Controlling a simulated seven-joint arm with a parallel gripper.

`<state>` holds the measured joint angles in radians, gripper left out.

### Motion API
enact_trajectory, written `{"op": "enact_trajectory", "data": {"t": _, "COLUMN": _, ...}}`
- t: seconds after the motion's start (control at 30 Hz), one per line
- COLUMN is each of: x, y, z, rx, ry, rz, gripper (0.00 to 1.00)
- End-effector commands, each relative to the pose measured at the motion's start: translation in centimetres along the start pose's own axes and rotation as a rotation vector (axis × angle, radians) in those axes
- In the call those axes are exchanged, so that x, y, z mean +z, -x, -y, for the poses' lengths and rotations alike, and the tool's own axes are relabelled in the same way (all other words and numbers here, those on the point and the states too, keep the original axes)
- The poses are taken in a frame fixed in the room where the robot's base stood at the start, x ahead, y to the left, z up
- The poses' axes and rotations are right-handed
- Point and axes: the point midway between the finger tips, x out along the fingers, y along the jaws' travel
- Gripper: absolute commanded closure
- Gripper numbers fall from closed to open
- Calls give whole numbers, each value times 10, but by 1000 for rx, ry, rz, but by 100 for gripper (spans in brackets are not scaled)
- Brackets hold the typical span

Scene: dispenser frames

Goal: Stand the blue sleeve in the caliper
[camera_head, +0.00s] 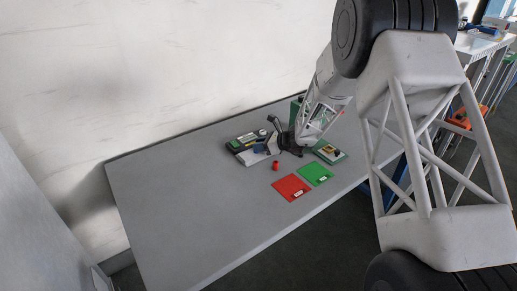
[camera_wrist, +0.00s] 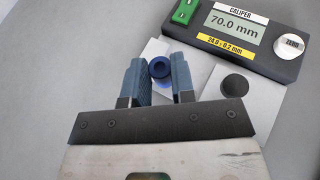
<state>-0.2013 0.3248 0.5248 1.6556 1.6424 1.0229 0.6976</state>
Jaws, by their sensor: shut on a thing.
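The blue sleeve (camera_wrist: 160,68) shows in the wrist view between the two blue fingers of my gripper (camera_wrist: 159,76), with its round open end in sight. My gripper is shut on it. The caliper (camera_wrist: 245,35) lies just beyond and to the right, with a display reading 70.0 mm, a yellow label reading 24.0 ± 0.2 mm, a green part (camera_wrist: 187,11) and a ZERO knob (camera_wrist: 290,46). In the head view the caliper (camera_head: 247,142) is at the far side of the table, next to my gripper. Whether the sleeve touches anything below is hidden.
A white plate with a dark disc (camera_wrist: 234,86) lies by the caliper. In the head view a small red piece (camera_head: 275,165) stands in front, near a red mat (camera_head: 291,188) and a green mat (camera_head: 315,174). A green-edged unit (camera_head: 330,152) is right. The table's left is clear.

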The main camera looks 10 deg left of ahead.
Motion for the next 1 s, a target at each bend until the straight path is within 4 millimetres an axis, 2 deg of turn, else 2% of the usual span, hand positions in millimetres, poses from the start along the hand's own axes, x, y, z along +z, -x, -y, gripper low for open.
{"op": "enact_trajectory", "data": {"t": 0.1, "x": 2, "y": -8, "z": 13, "rx": 0, "ry": 2, "rz": 0, "gripper": 98}}
{"op": "enact_trajectory", "data": {"t": 0.23, "x": 3, "y": -13, "z": 21, "rx": 0, "ry": 2, "rz": 0, "gripper": 98}}
{"op": "enact_trajectory", "data": {"t": 0.67, "x": 3, "y": -15, "z": 24, "rx": 0, "ry": 1, "rz": 0, "gripper": 98}}
{"op": "enact_trajectory", "data": {"t": 1.0, "x": -22, "y": -26, "z": 24, "rx": -1, "ry": 0, "rz": 0, "gripper": 98}}
